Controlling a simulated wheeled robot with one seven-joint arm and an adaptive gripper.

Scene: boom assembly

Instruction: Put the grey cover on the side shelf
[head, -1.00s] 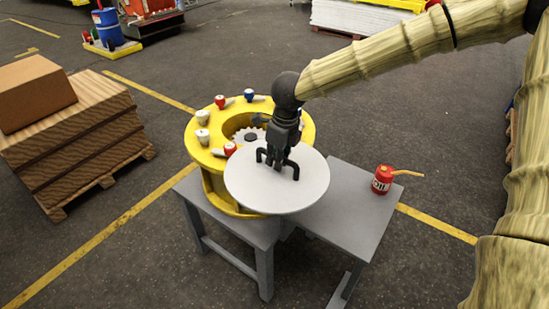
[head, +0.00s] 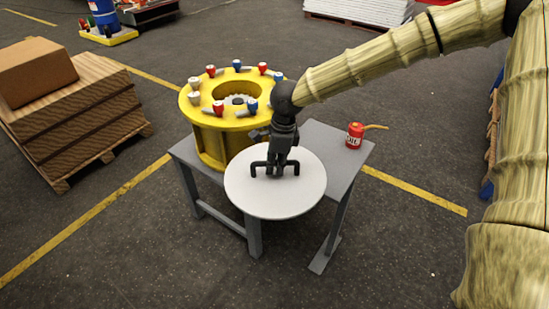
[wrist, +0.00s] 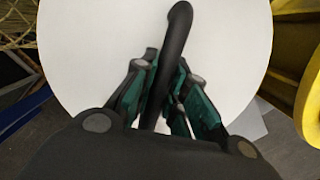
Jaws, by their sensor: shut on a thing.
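The grey cover (head: 255,198) is a flat, pale round disc with a black handle on top. My gripper (head: 276,168) is shut on that handle and holds the cover roughly level in front of the tables. In the wrist view, the fingers (wrist: 165,95) close around the black handle, with the pale cover (wrist: 95,60) filling the background. The side shelf (head: 345,165) is a grey table top to the right of the yellow ring-shaped housing (head: 212,140). The cover hides part of the shelf's near left area.
A red oil can (head: 355,136) with an orange spout stands at the shelf's far right. Several red, blue and white knobbed parts sit around the housing's top. A wooden pallet stack with a cardboard box (head: 35,70) stands at left. The shelf's middle looks clear.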

